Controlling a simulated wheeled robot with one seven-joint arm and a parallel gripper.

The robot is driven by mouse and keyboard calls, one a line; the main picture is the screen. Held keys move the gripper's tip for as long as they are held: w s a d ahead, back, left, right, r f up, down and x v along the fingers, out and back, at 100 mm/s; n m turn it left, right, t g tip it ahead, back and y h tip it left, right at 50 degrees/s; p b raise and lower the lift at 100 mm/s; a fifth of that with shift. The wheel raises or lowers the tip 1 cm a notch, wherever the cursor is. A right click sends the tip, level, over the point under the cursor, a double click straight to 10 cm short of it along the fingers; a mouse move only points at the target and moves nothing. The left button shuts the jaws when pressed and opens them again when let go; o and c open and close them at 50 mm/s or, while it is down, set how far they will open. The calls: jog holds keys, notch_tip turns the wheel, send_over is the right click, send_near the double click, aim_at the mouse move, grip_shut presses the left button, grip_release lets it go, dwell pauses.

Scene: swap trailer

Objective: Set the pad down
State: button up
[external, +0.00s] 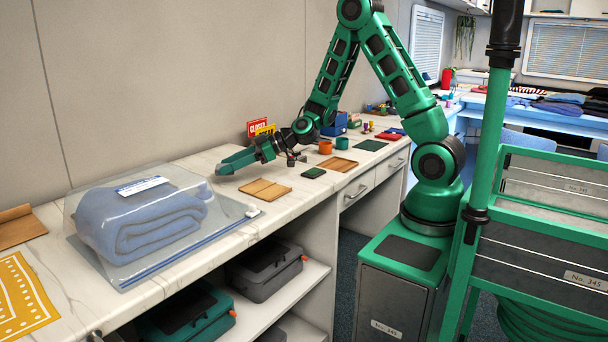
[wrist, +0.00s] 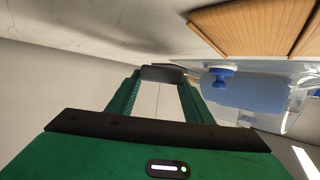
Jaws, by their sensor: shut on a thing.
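My gripper (external: 222,168) reaches left, low over the white marble counter (external: 180,262). It is shut on a small dark grey piece, which I take to be the pad (wrist: 162,74); in the wrist view it spans the two green fingertips. In the external view the pad shows only as a small grey bit at the fingertips. I cannot tell whether it touches the counter.
A clear bag with a folded blue towel (external: 140,215) lies left of my gripper. A brown folded board (external: 265,189) lies just right of it, with a dark green pad (external: 313,173) beyond. A red and yellow sign (external: 262,130) stands behind. Bare counter shows between bag and board.

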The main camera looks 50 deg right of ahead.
aim_at(231, 173)
jog(key=shift+f, duration=1.45)
jog(key=o, duration=1)
jog(key=shift+f, duration=0.1)
jog(key=v, duration=0.7)
jog(key=shift+s+d+r, duration=0.15)
jog(key=shift+r, duration=0.1)
